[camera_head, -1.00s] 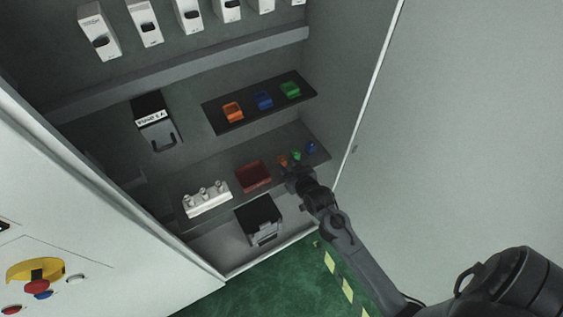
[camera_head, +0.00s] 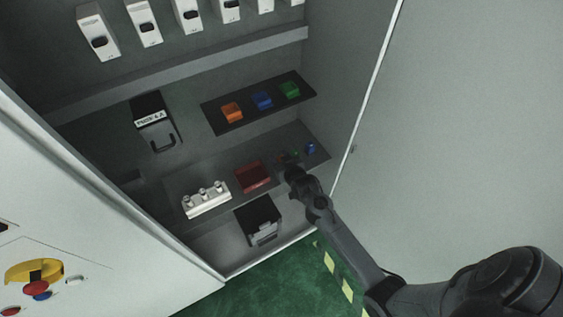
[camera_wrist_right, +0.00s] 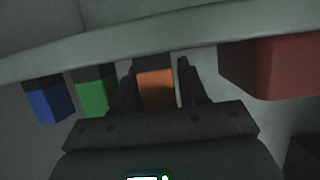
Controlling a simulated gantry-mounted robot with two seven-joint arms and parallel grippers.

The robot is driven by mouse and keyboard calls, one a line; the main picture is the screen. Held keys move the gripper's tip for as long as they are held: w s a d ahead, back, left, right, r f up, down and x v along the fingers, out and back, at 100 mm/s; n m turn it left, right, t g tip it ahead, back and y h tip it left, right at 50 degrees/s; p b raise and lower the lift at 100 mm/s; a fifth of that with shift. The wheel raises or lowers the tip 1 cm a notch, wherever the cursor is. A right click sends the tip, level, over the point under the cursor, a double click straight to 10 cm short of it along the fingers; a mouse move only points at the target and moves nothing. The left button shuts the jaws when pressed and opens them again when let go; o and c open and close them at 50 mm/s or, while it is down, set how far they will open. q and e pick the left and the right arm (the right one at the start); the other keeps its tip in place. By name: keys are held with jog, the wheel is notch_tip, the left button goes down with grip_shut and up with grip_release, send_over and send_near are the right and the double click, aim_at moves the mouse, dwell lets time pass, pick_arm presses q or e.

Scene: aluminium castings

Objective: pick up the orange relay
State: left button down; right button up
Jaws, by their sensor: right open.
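In the right wrist view, the orange relay (camera_wrist_right: 156,88) has a dark end and lies between the two fingers of my right gripper (camera_wrist_right: 157,82). The fingers are open, one on each side of it, with a small gap showing on the right. In the head view my right gripper (camera_head: 289,165) is at the lower shelf and mostly hides the orange relay. The green relay (camera_wrist_right: 95,95) and the blue relay (camera_wrist_right: 48,103) stand to the left of the fingers in the wrist view. The blue relay also shows in the head view (camera_head: 310,148). My left gripper is not in view.
The cabinet's right wall is near.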

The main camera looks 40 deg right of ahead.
jog(key=c, duration=0.7)
jog(key=shift+r, duration=0.2)
